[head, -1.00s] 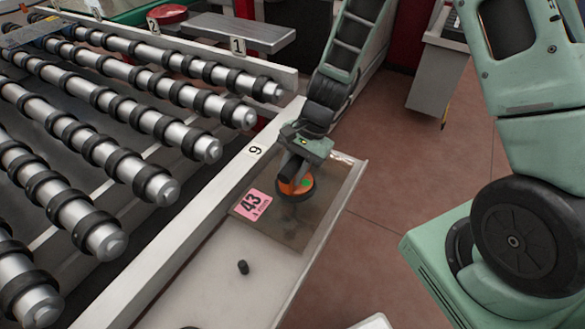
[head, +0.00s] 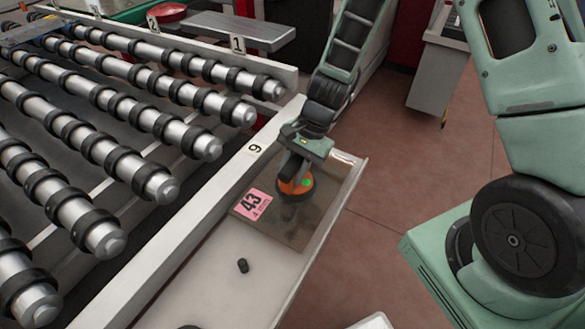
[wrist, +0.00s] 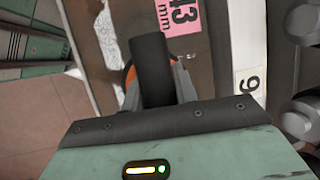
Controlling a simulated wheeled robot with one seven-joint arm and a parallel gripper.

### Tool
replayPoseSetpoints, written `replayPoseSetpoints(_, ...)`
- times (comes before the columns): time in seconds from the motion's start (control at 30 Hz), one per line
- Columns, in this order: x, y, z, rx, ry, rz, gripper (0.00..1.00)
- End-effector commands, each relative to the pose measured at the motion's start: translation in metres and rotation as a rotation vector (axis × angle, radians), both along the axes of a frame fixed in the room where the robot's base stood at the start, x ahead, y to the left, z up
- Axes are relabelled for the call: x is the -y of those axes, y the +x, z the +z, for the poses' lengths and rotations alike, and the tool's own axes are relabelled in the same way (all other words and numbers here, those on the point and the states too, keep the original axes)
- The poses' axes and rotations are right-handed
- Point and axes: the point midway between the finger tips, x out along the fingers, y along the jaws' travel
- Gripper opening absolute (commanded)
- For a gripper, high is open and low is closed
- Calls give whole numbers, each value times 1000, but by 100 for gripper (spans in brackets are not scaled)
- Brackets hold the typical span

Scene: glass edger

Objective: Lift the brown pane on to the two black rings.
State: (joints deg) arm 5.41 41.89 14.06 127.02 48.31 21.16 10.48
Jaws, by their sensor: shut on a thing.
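The brown pane (head: 290,228), with a pink label reading 43 (head: 253,205), lies on a pale ledge beside the rollers. My gripper (head: 294,170) is at the lifter from above. In the wrist view, my gripper (wrist: 153,95) is shut on the lifter's black handle (wrist: 150,62), with orange showing behind it. Many black rings (head: 139,183) sit along the rollers; I cannot tell which two the task means. I cannot see any gap under the pane.
Several steel rollers (head: 70,205) fill the left, behind a white rail (head: 205,205) marked 9. A small black peg (head: 243,265) stands on the ledge (head: 215,275) in front of the pane. A grey cabinet (head: 438,75) stands at the back right. Open floor lies right of the ledge.

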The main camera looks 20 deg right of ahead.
Motion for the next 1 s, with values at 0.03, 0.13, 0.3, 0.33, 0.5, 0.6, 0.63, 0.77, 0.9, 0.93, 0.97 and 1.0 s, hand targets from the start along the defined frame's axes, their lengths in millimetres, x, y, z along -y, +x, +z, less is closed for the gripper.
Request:
replayPoseSetpoints(0.03, -1, 1, 0, 2, 1, 0, 0)
replayPoseSetpoints(0.13, 0, 1, -1, 2, 1, 0, 0)
replayPoseSetpoints(0.3, 0, 1, -3, 2, 1, 0, 0)
replayPoseSetpoints(0.33, 0, 1, -3, 2, 1, 0, 0)
replayPoseSetpoints(0.5, 0, 1, -4, 2, 1, 0, 54)
replayPoseSetpoints(0.6, 0, 0, -4, 1, 1, 1, 54)
replayPoseSetpoints(0.63, 0, 0, -4, 1, 1, 1, 54)
replayPoseSetpoints(0.77, 0, 0, -5, -1, -1, -1, 54)
replayPoseSetpoints(0.9, 0, 0, -5, -1, -1, 0, 54)
replayPoseSetpoints(0.93, 0, 0, -5, -1, -1, 0, 54)
replayPoseSetpoints(0.97, 0, 0, -5, -1, -1, 0, 54)
replayPoseSetpoints(1.0, 0, 0, -4, -1, -1, 0, 54)
